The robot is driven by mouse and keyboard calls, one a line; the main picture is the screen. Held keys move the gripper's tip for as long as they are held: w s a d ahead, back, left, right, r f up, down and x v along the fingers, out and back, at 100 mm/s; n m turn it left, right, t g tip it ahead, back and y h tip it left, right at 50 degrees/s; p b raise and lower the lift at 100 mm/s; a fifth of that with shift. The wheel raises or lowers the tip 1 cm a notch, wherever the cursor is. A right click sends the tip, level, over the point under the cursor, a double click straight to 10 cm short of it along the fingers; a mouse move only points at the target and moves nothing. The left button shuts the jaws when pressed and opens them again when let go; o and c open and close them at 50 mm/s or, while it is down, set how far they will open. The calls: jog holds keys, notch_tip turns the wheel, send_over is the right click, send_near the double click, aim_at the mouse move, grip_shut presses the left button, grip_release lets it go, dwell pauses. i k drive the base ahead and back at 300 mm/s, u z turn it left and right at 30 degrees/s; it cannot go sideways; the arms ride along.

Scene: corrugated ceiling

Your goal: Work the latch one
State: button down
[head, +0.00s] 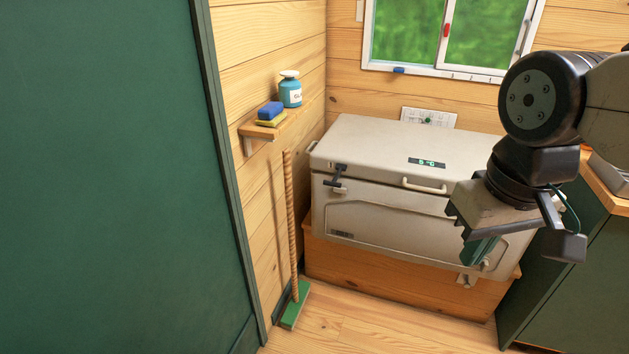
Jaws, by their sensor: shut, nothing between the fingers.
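A pale grey cool box (375,215) with its lid down stands on a wooden base in the corner. A dark latch (338,175) sits at the left end of its front, across the lid seam. Whether it is fastened is too small to tell. My gripper (480,252) hangs in front of the box's right end, well to the right of the dark latch and apart from it. Its fingers are shut and empty. My gripper and wrist hide the right part of the box's front, so I cannot tell whether a second latch is there.
A pale handle (424,186) is on the box's front. A broom (292,240) leans in the left corner below a shelf (262,128) with a sponge and a jar. A green panel (110,180) fills the left; a green cabinet (570,290) stands right. Floor between is clear.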

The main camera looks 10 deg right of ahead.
aim_at(341, 167)
jog(key=z, duration=0.05)
jog(key=k, duration=0.55)
jog(key=u, duration=0.6)
jog(key=i, duration=1.35)
jog(key=z, duration=0.4)
